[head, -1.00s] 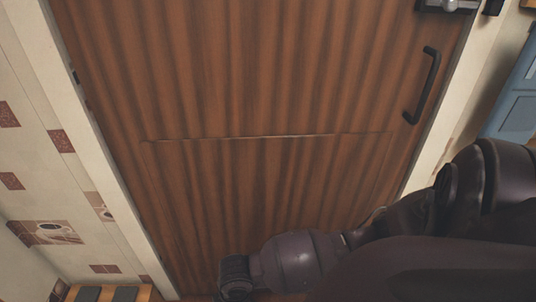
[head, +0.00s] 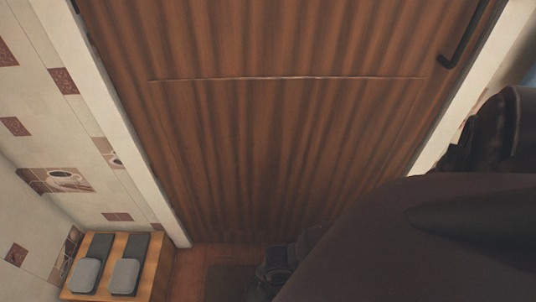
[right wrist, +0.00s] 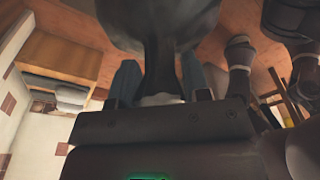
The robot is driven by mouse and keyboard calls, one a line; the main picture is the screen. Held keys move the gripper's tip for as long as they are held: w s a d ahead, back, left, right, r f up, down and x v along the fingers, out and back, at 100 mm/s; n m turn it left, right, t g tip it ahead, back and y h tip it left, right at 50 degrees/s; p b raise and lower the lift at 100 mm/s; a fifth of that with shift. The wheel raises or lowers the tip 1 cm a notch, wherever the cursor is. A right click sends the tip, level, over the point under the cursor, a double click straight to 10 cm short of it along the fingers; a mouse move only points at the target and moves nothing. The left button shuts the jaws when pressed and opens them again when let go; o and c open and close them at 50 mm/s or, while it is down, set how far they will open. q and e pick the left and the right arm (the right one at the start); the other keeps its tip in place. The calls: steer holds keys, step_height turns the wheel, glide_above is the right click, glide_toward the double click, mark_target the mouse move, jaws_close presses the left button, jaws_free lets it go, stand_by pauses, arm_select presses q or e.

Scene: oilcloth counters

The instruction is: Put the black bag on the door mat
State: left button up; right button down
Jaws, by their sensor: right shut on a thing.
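My right gripper (right wrist: 158,72) is shut on the black bag (right wrist: 160,25) in the right wrist view. Its fingers sit on both sides of a narrow dark part of the bag, and the wider body fills the top middle. In the head view my right arm covers the lower right, and the bag cannot be made out there. The door mat (head: 228,284) seems to be the dark flat patch on the floor by the door, partly cut off by the lower edge and my arm. My left gripper is not clearly seen.
A brown wooden door (head: 280,150) with a black handle (head: 462,40) stands ahead. A low wooden bench (head: 146,274) with grey cushioned items stands at lower left by the tiled wall. Reddish floor (head: 190,268) is bare between bench and mat.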

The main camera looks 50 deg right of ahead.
step_height(320, 180, down, 14)
steer(key=b, duration=0.5)
steer(key=shift+s+b, duration=0.1)
steer(key=shift+b, duration=0.3)
steer(key=shift+f, duration=0.1)
arm_select(q)
steer(key=shift+w+f+t, duration=0.15)
steer(key=shift+w+t, duration=0.55)
steer(key=shift+t, duration=0.5)
arm_select(e)
steer(key=shift+w, duration=0.2)
steer(key=shift+f, duration=0.1)
arm_select(q)
steer(key=shift+a, duration=0.1)
arm_select(e)
steer(key=c, duration=0.6)
jaws_free()
